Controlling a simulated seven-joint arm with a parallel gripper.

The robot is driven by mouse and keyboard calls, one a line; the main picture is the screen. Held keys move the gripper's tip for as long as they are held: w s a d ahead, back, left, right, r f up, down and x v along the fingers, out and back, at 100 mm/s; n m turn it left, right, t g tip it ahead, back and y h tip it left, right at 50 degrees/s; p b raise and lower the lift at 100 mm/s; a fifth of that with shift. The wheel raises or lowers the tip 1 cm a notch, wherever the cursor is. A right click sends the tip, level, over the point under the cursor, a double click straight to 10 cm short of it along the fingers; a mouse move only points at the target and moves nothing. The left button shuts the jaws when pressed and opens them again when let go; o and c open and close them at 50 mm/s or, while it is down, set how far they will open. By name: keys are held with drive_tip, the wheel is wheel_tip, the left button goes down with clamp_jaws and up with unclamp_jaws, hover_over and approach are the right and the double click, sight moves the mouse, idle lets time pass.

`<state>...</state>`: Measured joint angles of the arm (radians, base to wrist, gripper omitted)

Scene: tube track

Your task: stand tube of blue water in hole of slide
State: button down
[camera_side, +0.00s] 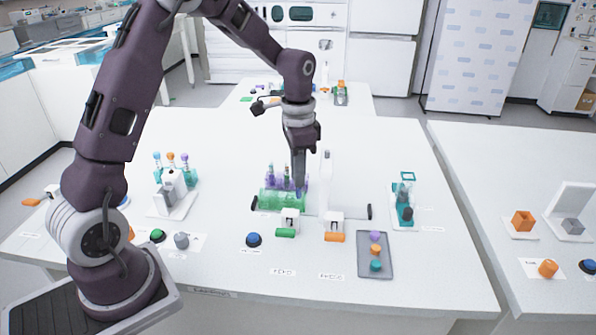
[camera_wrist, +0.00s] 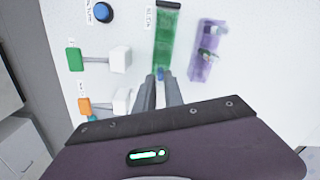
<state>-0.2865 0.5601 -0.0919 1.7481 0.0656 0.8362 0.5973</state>
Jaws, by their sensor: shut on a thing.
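The slide is a translucent green block (camera_side: 275,200) at the left end of a track in the side view. It also shows as a long green strip (camera_wrist: 168,45) in the wrist view. My gripper (camera_side: 299,188) points straight down at the slide's right end. In the wrist view my gripper (camera_wrist: 159,84) is shut on the tube of blue water (camera_wrist: 161,73), of which only a small blue part shows between the fingertips. The tube's lower end and the slide's hole are hidden, so I cannot tell whether the tube is in the hole.
A purple rack (camera_wrist: 208,48) with tubes stands close behind the slide. A white post (camera_side: 327,180) rises just right of my gripper. White blocks with a green handle (camera_side: 285,233) and an orange handle (camera_side: 334,237) sit in front. A blue button (camera_side: 254,239) is nearby.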

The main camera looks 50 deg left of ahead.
drive_tip(key=shift+f, duration=0.25)
drive_tip(key=shift+f, duration=0.3)
drive_tip(key=c, duration=1.4)
unclamp_jaws()
drive_tip(key=shift+o, duration=0.2)
wheel_tip(320, 180, up, 7)
drive_tip(key=shift+r, duration=0.1)
